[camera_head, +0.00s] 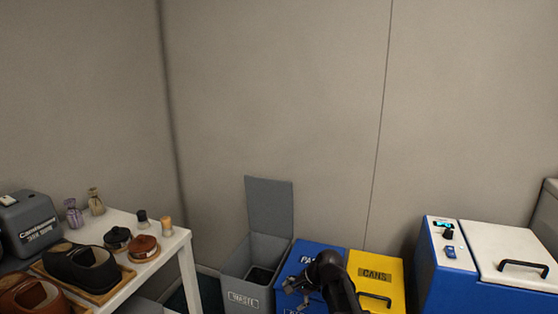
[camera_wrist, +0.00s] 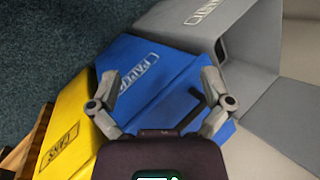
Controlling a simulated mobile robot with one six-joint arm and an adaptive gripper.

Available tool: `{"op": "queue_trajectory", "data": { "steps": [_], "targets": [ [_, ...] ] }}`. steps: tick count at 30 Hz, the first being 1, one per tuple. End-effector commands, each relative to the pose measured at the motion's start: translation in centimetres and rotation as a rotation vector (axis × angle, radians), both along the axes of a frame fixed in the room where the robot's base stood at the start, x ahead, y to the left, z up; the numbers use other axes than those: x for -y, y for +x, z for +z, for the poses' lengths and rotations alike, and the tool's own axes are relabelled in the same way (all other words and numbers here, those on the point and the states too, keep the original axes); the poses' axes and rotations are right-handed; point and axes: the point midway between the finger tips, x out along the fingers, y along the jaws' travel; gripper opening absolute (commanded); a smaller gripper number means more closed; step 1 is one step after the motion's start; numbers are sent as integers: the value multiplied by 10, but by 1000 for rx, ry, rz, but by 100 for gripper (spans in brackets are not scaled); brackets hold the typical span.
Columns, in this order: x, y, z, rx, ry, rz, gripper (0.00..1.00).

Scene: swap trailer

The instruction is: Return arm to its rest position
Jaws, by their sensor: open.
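My gripper (camera_wrist: 162,92) is open and empty in the wrist view, its two grey fingers spread over the blue paper bin. In the head view my gripper (camera_head: 296,287) shows at the end of my dark arm, in front of the blue bin's lid. The blue paper bin (camera_wrist: 150,62) has a closed lid with a dark handle between my fingers; it also shows in the head view (camera_head: 310,256). I cannot tell whether my fingers touch the lid or handle.
The grey waste bin (camera_head: 240,268) stands left with its lid up. The yellow cans bin (camera_head: 376,273) is shut on the right. A white table (camera_head: 165,252) with bags, jars and trays stands left. A blue-and-white chest (camera_head: 512,243) stands right. The wall is close behind.

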Motion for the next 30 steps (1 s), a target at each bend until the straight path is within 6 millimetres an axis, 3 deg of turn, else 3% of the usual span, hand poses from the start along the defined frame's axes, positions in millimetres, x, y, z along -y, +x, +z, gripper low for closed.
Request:
{"op": "queue_trajectory", "data": {
  "steps": [3, 12, 24, 30],
  "targets": [
    [26, -31, -12, 47, -135, 149, 100],
    [86, -88, -30, 90, -416, 520, 100],
    [130, -133, -35, 59, -586, 811, 100],
    [129, -130, -13, 60, -586, 812, 100]
  ]
}}
